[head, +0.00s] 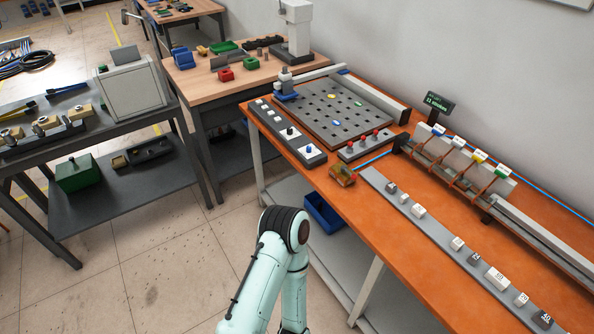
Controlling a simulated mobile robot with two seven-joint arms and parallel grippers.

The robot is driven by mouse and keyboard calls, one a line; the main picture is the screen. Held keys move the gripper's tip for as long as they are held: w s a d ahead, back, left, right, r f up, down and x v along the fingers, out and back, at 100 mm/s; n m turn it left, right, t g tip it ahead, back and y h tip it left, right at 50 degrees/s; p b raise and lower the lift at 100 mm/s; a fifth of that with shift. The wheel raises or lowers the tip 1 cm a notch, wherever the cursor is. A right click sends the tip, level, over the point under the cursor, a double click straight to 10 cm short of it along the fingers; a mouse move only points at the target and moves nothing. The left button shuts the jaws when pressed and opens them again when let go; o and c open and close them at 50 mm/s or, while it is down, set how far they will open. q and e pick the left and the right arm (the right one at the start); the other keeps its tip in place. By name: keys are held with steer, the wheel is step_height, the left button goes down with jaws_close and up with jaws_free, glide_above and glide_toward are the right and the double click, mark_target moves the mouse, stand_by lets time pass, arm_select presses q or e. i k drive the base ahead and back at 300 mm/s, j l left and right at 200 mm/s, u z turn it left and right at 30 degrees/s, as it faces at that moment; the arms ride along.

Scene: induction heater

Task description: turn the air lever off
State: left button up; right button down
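No part that I can surely call the air lever stands out. A mint-green arm of mine rises at the bottom centre, in front of the bench. Neither of my grippers is in view.
A perforated grey plate (333,112) lies on the bench. A grey strip with several small blocks (450,246) runs along its front. A small orange-brown object (342,176) lies near the front edge. A blue bin (323,213) sits below. Other workbenches stand left; floor between is clear.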

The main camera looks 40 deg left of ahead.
mark_target(343, 168)
steer(key=u, duration=1.1)
steer(key=z, duration=0.65)
steer(key=j+z, duration=0.2)
steer(key=z, duration=0.2)
steer(key=j+z, duration=0.25)
steer(key=z, duration=0.2)
steer(key=j+z, duration=0.25)
steer(key=z, duration=0.15)
steer(key=j+z, duration=0.2)
steer(key=j, duration=0.15)
steer(key=k+j+z, duration=0.2)
steer(key=j, duration=0.15)
steer(key=j+z, duration=0.15)
steer(key=j, duration=0.2)
steer(key=k+j, duration=0.15)
steer(key=j, duration=0.2)
steer(key=k+j, duration=0.1)
steer(key=j, duration=0.3)
steer(key=k+j+z, duration=0.1)
steer(key=j, duration=0.25)
steer(key=k+j, duration=0.15)
steer(key=j, duration=0.2)
